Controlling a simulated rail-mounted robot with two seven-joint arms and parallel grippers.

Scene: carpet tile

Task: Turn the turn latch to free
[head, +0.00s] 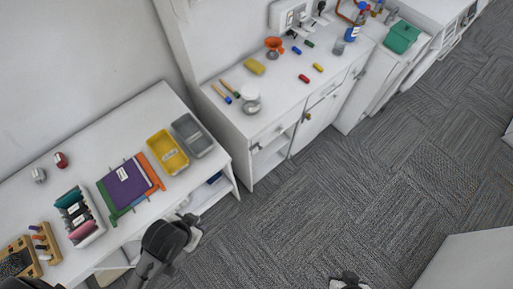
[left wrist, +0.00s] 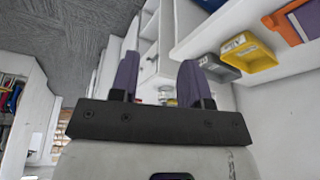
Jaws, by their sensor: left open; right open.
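A small brownish fitting that looks like the turn latch (head: 307,116) sits on the front of the white cabinet (head: 318,120) in the head view. It is too small to tell which way it is turned. My left gripper (head: 193,234) is beside the front of the near table, well short of the latch. In the left wrist view its two purple fingers (left wrist: 160,85) are apart with nothing held between them. My right gripper (head: 348,282) is only partly in view at the bottom edge, over the carpet, away from the latch.
The near table (head: 150,115) holds a yellow tray (head: 167,152), a grey tray (head: 192,135), folders and racks. Small tools and a round pot (head: 251,104) stand on the cabinet top. Open carpet (head: 340,200) lies before the cabinets. A pale block (head: 470,262) stands bottom right.

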